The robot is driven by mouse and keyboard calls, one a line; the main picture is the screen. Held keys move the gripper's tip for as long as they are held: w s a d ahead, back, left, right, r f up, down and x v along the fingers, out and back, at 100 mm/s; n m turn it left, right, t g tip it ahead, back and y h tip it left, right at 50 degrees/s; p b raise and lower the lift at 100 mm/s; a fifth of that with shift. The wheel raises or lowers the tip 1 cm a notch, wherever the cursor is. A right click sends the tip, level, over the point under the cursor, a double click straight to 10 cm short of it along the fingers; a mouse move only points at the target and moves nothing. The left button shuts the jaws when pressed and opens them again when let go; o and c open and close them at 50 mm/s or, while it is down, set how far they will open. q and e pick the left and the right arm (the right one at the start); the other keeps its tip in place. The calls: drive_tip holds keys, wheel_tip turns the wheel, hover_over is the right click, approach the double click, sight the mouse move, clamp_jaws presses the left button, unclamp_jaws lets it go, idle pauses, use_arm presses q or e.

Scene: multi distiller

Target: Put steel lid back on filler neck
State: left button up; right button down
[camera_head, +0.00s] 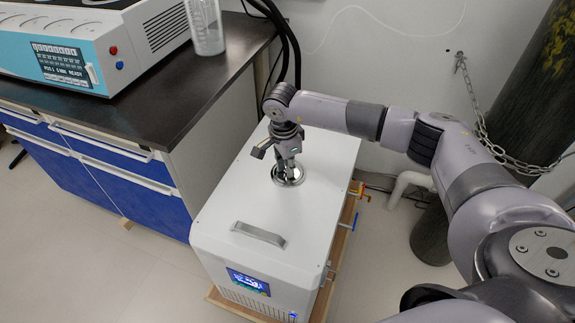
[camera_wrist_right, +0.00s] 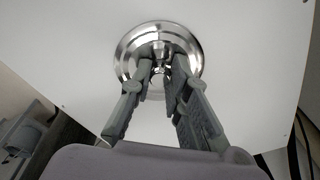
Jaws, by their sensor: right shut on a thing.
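The steel lid (camera_wrist_right: 134,45) is a shiny round disc with a knob in its middle. My right gripper (camera_wrist_right: 162,72) is shut on the lid's knob, seen in the right wrist view. In the head view the right gripper (camera_head: 287,166) points straight down at the top of the white chiller box (camera_head: 225,190), with the steel lid (camera_head: 289,181) under its fingertips. The lid is at the filler neck's place on the box top. The neck is hidden under the lid, and I cannot tell whether the lid is seated or slightly above. My left gripper is not in view.
A handle (camera_head: 258,235) stands on the front of the box top. A dark-topped bench (camera_head: 160,100) with blue drawers is at left, carrying a teal and white device (camera_head: 60,60) and a clear beaker (camera_head: 207,30). Black hoses (camera_head: 290,40) hang behind. A chained gas cylinder (camera_head: 520,90) stands at right.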

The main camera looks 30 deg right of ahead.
drive_tip(key=c, duration=1.4)
unclamp_jaws()
drive_tip(key=shift+c, duration=0.2)
drive_tip(key=shift+r, duration=0.1)
wheel_tip(320, 180, up, 12)
drive_tip(key=a, duration=0.1)
drive_tip(key=shift+s, duration=0.25)
